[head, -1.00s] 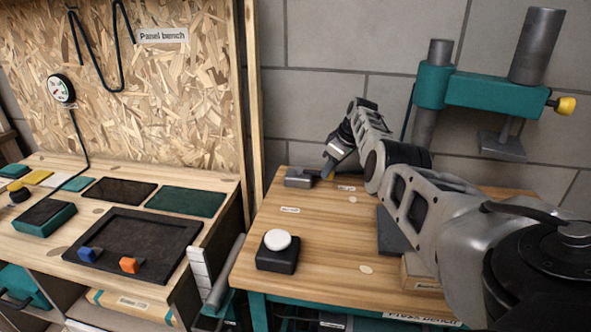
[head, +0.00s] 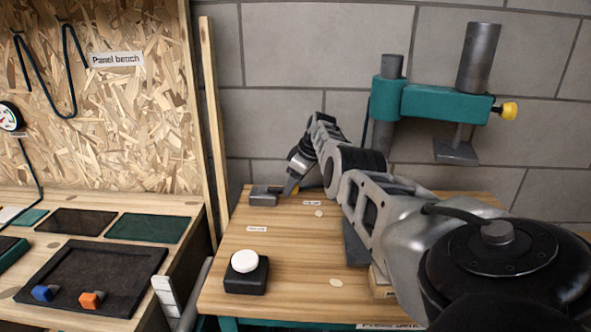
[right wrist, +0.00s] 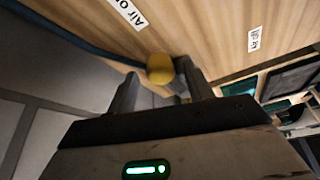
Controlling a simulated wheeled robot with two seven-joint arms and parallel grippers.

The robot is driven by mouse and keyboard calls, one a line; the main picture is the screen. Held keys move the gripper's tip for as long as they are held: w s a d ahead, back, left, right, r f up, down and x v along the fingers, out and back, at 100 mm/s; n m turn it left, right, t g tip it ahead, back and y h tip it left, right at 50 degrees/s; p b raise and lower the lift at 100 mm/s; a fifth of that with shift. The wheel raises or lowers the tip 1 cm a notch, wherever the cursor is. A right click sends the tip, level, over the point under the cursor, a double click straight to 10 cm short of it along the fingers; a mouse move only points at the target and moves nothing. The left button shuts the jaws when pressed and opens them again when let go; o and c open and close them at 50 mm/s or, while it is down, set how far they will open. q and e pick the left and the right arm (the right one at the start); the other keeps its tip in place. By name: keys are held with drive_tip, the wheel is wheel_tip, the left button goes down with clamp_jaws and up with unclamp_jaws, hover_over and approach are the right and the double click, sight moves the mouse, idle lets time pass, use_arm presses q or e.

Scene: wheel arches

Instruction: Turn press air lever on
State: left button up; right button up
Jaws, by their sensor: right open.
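The press air lever shows as a yellow knob (right wrist: 160,68) in the right wrist view. In the head view only a small yellow bit (head: 296,190) shows beside a grey metal block (head: 264,196) at the back left of the press bench. My right gripper (head: 289,187) reaches down at that spot. In the right wrist view, my right gripper (right wrist: 158,88) is open, with the knob between and just beyond its fingertips. I cannot tell whether they touch. A partly cut-off label starting "Air o" (right wrist: 127,12) lies near the knob. My left gripper is out of view.
A black box with a white button (head: 245,263) stands at the bench's front left. A teal press (head: 432,101) with a grey column stands at the back right. The panel bench holds a dark tray (head: 85,300) with a blue and an orange piece. A wooden post (head: 213,130) rises left of the press bench.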

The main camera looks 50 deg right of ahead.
drive_tip(key=shift+s+d+r+p, duration=0.1)
drive_tip(key=shift+s+r+p, duration=0.1)
drive_tip(key=shift+r+p, duration=0.4)
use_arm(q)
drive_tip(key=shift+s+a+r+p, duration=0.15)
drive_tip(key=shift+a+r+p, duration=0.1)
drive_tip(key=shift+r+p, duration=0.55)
use_arm(e)
drive_tip(key=v, duration=1.4)
drive_tip(key=shift+r, duration=0.35)
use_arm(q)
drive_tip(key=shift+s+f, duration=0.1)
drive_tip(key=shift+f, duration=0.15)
use_arm(e)
drive_tip(key=shift+s, duration=0.1)
